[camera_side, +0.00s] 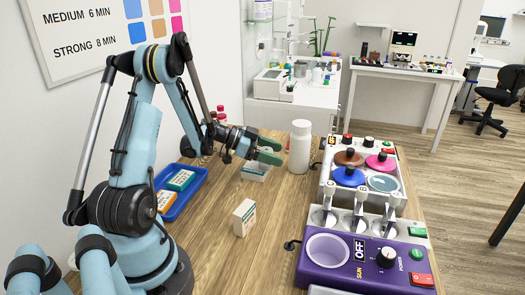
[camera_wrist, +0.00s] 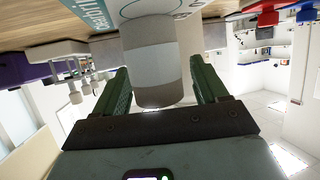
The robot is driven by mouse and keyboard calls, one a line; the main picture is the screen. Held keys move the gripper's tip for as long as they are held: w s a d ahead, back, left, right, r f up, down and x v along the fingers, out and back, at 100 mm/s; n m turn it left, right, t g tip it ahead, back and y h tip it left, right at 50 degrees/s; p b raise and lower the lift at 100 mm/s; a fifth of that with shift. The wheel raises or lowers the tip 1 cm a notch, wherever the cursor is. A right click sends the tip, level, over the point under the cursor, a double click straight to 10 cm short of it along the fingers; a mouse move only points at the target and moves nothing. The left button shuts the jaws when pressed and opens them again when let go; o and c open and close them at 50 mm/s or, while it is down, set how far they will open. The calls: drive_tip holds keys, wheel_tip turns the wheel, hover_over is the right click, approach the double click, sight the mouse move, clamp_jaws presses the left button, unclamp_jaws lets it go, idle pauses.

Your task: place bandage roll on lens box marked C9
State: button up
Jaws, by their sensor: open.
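My gripper (camera_side: 277,151) reaches in from the left, low over the table, with its two green fingers apart. In the wrist view my gripper (camera_wrist: 159,66) has a pale grey banded cylinder, seemingly the bandage roll (camera_wrist: 158,82), between its open fingers. The roll seems to stand on a white and teal printed box (camera_wrist: 108,16), whose lettering is cut off. In the side view a white box (camera_side: 255,174) lies just below the fingers, and the roll is mostly hidden there. Another white box (camera_side: 243,218) stands nearer the camera. I cannot read C9 on either.
A white bottle (camera_side: 300,148) stands just right of my fingers. A blue tray (camera_side: 183,207) with a green and an orange box lies left. A wax-pot unit (camera_side: 325,190) and a purple heater (camera_side: 312,278) fill the right side. Table between the boxes is clear.

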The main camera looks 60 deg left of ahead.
drive_tip(key=shift+r, duration=0.15)
drive_tip(key=v, duration=0.7)
drive_tip(key=shift+s+a+r, duration=0.15)
drive_tip(key=shift+s, duration=0.1)
